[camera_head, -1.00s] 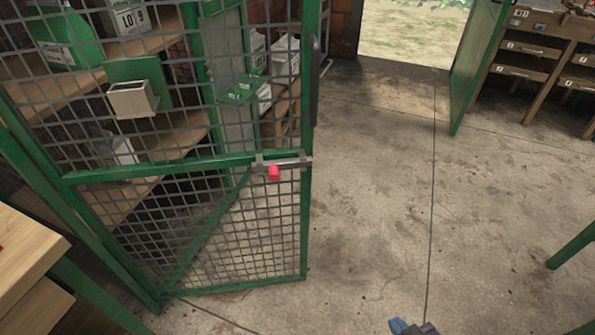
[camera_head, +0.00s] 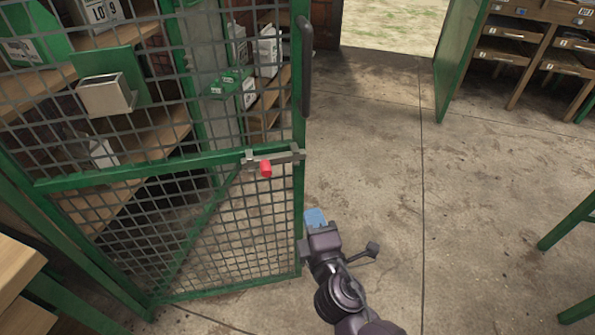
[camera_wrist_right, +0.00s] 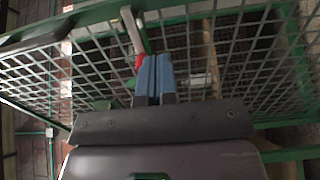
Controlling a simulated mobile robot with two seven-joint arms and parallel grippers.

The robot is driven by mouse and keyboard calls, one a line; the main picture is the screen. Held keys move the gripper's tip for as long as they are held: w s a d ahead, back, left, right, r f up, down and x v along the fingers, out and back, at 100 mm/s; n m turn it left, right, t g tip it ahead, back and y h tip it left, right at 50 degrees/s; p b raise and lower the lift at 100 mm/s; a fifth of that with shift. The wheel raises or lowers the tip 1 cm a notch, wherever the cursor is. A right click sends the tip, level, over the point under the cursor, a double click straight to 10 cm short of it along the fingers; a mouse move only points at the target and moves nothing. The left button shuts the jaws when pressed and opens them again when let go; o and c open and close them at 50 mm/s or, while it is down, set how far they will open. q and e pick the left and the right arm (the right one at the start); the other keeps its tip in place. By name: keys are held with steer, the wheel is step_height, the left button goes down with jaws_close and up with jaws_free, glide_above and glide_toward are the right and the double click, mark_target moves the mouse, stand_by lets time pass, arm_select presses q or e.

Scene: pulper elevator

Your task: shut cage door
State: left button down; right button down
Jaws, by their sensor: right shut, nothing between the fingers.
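The cage door (camera_head: 297,225) is a green frame with grey wire mesh. It stands ajar, swung out into the room, with shelves showing through and behind it. A dark upright handle (camera_head: 306,66) is on its free edge. A metal latch bolt with a red knob (camera_head: 265,168) sits on its middle rail. My right gripper (camera_head: 315,217) is just right of the door's free edge, below the latch, with its blue fingers shut and empty. In the right wrist view the blue fingers (camera_wrist_right: 155,75) are together, with the mesh and the red knob (camera_wrist_right: 139,62) beyond them. My left gripper is not in view.
Wooden shelves (camera_head: 150,150) with boxes and tins stand behind the mesh. A wooden table edge (camera_head: 18,262) is at the lower left. A green door leaf (camera_head: 462,55) and a drawer cabinet (camera_head: 530,50) are at the back right. The concrete floor (camera_head: 400,200) between is clear.

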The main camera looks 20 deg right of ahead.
mark_target(296, 164)
steer(key=w, duration=0.8)
steer(key=w+d, duration=0.1)
steer(key=w, duration=0.4)
steer(key=shift+f, duration=0.1)
steer(key=shift+w, duration=0.5)
steer(key=shift+w, duration=0.1)
